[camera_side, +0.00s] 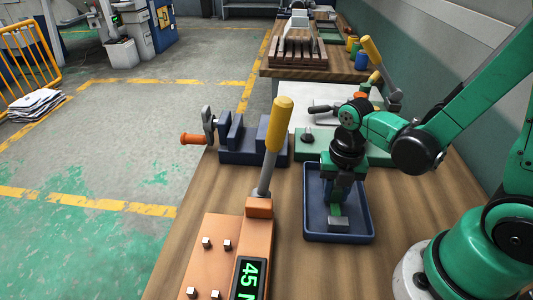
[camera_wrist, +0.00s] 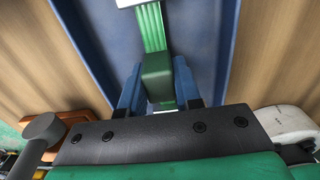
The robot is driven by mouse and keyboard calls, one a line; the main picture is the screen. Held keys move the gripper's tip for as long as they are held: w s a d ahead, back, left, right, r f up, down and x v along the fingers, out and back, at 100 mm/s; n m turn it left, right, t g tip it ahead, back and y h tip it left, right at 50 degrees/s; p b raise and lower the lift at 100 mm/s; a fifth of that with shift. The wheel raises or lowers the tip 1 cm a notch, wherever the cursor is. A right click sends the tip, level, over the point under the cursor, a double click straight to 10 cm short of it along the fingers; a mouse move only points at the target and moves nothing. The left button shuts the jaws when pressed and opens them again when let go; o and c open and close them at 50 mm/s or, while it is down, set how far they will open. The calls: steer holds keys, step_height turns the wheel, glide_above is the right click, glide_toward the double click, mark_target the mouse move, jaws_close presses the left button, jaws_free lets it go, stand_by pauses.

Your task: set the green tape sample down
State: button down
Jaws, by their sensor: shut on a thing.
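The green tape sample (camera_wrist: 152,30) is a ribbed green strip with a thicker green block at its near end. My gripper (camera_wrist: 158,88) is shut on that block, with one blue finger on each side. In the side view my gripper (camera_side: 337,192) points down inside the outline of the dark blue tray (camera_side: 370,215). A short green piece of the sample shows below the fingers, above a small grey block (camera_side: 339,224). A pale end shows at the strip's far tip in the wrist view. I cannot tell whether the sample touches the tray floor.
An orange device (camera_side: 215,250) with a green display and a yellow-handled lever (camera_side: 280,125) stands left of the tray. A dark blue vise (camera_side: 240,145) and a green fixture (camera_side: 310,145) lie behind it. Bare wooden table is in front of the tray.

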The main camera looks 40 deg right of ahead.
steer(key=c, duration=0.6)
jaws_free()
steer(key=w+r+m+t, duration=0.1)
steer(key=r+m+t, duration=0.2)
steer(key=m, duration=1)
steer(key=w+a+r+m+t, duration=0.1)
steer(key=r+m+t, duration=0.3)
steer(key=r+m, duration=0.5)
steer(key=w+m, duration=0.1)
steer(key=m, duration=0.4)
steer(key=shift+a+r, duration=0.2)
steer(key=shift+r, duration=0.05)
